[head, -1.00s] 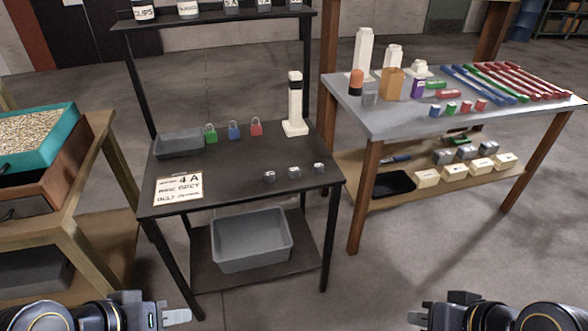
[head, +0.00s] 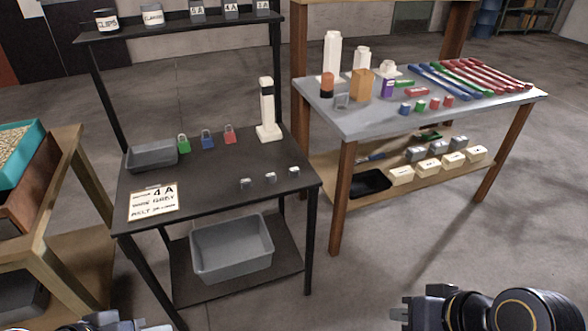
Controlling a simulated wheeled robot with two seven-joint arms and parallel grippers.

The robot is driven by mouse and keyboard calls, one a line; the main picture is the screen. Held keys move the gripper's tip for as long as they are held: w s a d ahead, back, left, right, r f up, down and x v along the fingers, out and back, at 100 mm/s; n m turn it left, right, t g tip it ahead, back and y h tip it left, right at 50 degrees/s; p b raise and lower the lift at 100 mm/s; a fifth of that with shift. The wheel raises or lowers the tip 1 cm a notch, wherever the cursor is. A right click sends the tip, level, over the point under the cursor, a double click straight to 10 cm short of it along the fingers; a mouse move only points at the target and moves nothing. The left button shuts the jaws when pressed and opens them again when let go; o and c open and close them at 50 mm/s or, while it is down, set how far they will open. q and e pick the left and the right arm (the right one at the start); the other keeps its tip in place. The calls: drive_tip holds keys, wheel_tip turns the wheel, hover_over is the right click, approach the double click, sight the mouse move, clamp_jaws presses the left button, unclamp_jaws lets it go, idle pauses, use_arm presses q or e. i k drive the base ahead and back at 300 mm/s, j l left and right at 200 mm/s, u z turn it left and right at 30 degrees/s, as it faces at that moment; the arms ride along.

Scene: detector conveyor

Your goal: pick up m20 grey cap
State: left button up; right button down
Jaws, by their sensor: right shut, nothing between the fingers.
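Three small grey, cap-like pieces stand in a row on the front right of the black table: a left one (head: 244,183), a middle one (head: 270,178) and a right one (head: 294,172). They are too small to tell which is the M20 cap. My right gripper (head: 398,314) is low at the bottom right, shut and empty, well away from the pieces. Only the top edge of my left gripper (head: 150,328) shows at the bottom left, and its fingers are cut off.
The black table holds a grey tray (head: 152,155), several padlocks (head: 207,139), a white post (head: 267,112) and a sign (head: 154,202). A grey bin (head: 232,250) sits on its lower shelf. A grey-topped table (head: 360,122) stands right. Floor between is clear.

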sight(271, 178)
drive_tip(key=u, duration=0.9)
drive_tip(key=i+l+u, duration=0.15)
drive_tip(key=l+u, duration=1)
drive_tip(key=l, duration=0.2)
drive_tip(key=l+u, duration=0.1)
drive_tip(key=l, duration=0.9)
drive_tip(key=k, duration=0.05)
